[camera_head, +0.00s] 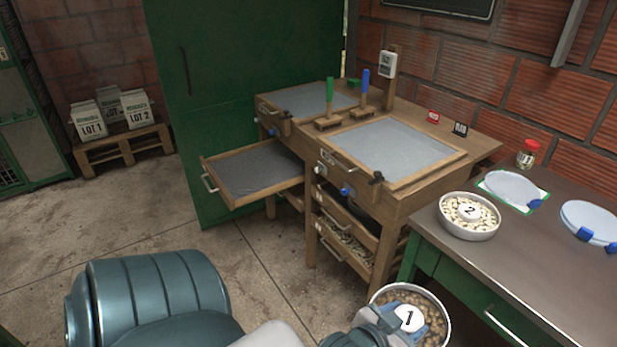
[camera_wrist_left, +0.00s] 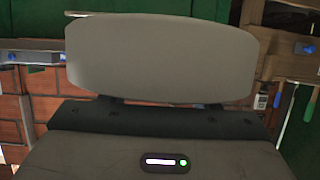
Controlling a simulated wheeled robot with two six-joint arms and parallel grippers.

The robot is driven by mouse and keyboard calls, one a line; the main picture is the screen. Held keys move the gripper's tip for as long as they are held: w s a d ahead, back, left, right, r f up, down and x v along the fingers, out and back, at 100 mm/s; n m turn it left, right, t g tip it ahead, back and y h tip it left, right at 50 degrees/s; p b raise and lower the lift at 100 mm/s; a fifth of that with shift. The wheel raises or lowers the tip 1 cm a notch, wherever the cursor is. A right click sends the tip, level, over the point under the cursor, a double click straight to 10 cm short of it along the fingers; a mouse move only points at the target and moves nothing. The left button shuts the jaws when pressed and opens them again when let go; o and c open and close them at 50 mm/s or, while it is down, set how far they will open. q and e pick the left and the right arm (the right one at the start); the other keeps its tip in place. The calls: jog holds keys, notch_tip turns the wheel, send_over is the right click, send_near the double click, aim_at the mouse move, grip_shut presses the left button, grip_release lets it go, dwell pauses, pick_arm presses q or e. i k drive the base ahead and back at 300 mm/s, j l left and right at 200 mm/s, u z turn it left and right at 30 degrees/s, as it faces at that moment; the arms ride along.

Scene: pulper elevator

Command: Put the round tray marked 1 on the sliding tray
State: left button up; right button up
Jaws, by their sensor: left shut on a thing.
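The round tray marked 1 (camera_head: 443,309) is a pale metal pan of brownish beans with a white number disc, at the bottom of the head view. My left gripper (camera_head: 408,318) is shut on it around the disc, at its middle. The tray is level or nearly so, in front of the bench; its lower edge is cut off. The sliding tray (camera_head: 250,172) is a wood-framed drawer with a dark grey bed, pulled out to the left of the wooden bench and empty. In the left wrist view grey parts block most of the scene. My right gripper is out of view.
The round tray marked 2 (camera_head: 469,234) stands on the table (camera_head: 530,245) at right, with white plates and a red-lidded jar behind. The wooden bench (camera_head: 400,195) has two brushes on top. The floor left of the sliding tray is clear.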

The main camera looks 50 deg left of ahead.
aim_at(249, 180)
jog(key=j+u, duration=0.1)
jog(key=j, duration=0.35)
jog(key=i+j+u, duration=0.1)
jog(key=j, duration=0.3)
jog(key=i+j+u, duration=0.1)
jog(key=j, duration=0.3)
jog(key=i+j+u, duration=0.1)
jog(key=j, duration=0.3)
jog(key=i+j+u, duration=0.1)
jog(key=j, duration=0.3)
jog(key=i, duration=0.1)
